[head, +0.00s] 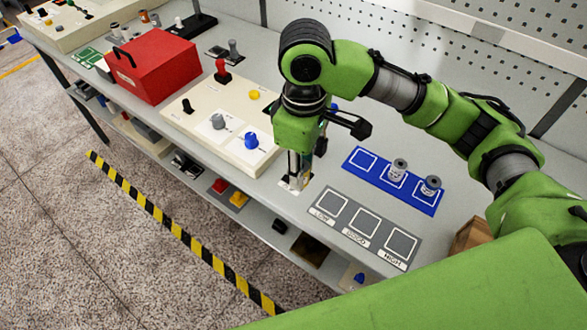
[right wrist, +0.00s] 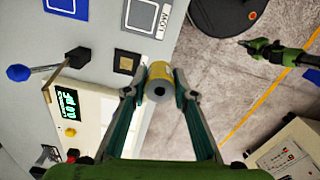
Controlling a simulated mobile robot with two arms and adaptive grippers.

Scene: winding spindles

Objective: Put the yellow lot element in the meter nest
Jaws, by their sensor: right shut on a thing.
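My right gripper (right wrist: 160,88) is shut on the yellow lot element (right wrist: 158,80), a short cylinder with a dark hole in its end face. In the head view the right gripper (head: 297,180) points down over the table's front part, and the element cannot be made out there. A small dark square on a pale plate (right wrist: 126,62), apparently the meter nest, lies beyond the element in the right wrist view, apart from it. The meter's green display (right wrist: 65,103) reads near zero. A green arm with a dark end (right wrist: 262,46), apparently my left one, shows over the floor.
A grey mat (head: 345,212) has empty squares LOW, GOOD and HIGH. A blue tray (head: 361,173) holds two silver spools (head: 398,170) (head: 430,187). A blue-knobbed lever (right wrist: 18,72) stands near the meter. A cream panel (head: 190,119) and red box (head: 150,70) lie left.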

